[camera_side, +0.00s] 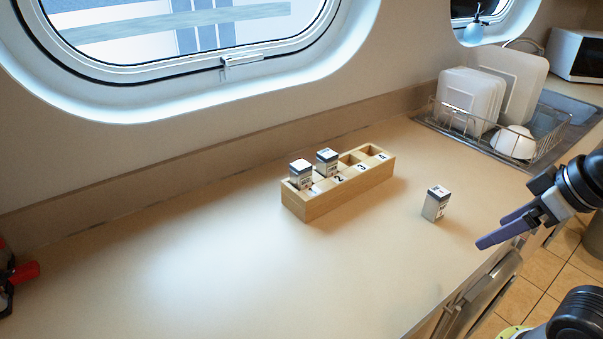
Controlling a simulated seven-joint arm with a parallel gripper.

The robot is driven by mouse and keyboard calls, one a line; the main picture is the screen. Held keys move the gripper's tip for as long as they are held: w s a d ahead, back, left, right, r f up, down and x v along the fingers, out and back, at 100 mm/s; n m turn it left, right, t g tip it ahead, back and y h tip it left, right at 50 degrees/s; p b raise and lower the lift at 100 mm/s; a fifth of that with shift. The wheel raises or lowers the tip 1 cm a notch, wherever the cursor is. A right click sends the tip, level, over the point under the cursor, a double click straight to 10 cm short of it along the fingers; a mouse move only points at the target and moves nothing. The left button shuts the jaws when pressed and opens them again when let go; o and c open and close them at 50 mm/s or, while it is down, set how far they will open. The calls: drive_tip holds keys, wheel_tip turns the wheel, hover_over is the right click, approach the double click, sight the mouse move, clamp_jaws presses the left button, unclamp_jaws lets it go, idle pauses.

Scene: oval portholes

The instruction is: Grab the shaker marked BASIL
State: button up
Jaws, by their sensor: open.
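One small white shaker with a dark top (436,204) stands upright on the counter, to the right of a wooden rack (345,194). Two similar shakers stand in the rack: one in the leftmost slot (301,176) and one in the slot beside it (327,163). The print on all three is too small to read, so I cannot tell which says BASIL. My gripper (493,231) is open and empty at the right, its fingers pointing left, apart from the lone shaker and to its right.
The rack's two right slots, by numbers 3 and 4, look empty. A wire dish rack (545,150) with white dishes stands at the back right by the sink. A red object (24,272) is at the left edge.

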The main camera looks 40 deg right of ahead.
sight(306, 169)
drive_tip(key=w+a+r+t, duration=0.1)
drive_tip(key=w+r+t, duration=0.3)
drive_tip(key=w, duration=0.3)
drive_tip(key=w+r+m+t, duration=0.1)
drive_tip(key=w+r+t, duration=0.3)
drive_tip(key=w, duration=0.4)
drive_tip(key=w+a+r+t, duration=0.1)
drive_tip(key=w+r+t, duration=0.3)
drive_tip(key=w, duration=0.3)
drive_tip(key=w+a+f+n, duration=0.15)
drive_tip(key=a+f, duration=0.25)
drive_tip(key=f, duration=0.6)
drive_tip(key=w+a+f, duration=0.3)
drive_tip(key=a+f, duration=0.1)
drive_tip(key=f, duration=0.5)
drive_tip(key=shift+y, duration=0.3)
drive_tip(key=w, duration=0.8)
drive_tip(key=shift+w+d+r, duration=0.1)
drive_tip(key=shift+w, duration=1.45)
drive_tip(key=shift+w+r, duration=0.1)
drive_tip(key=shift+w, duration=1.4)
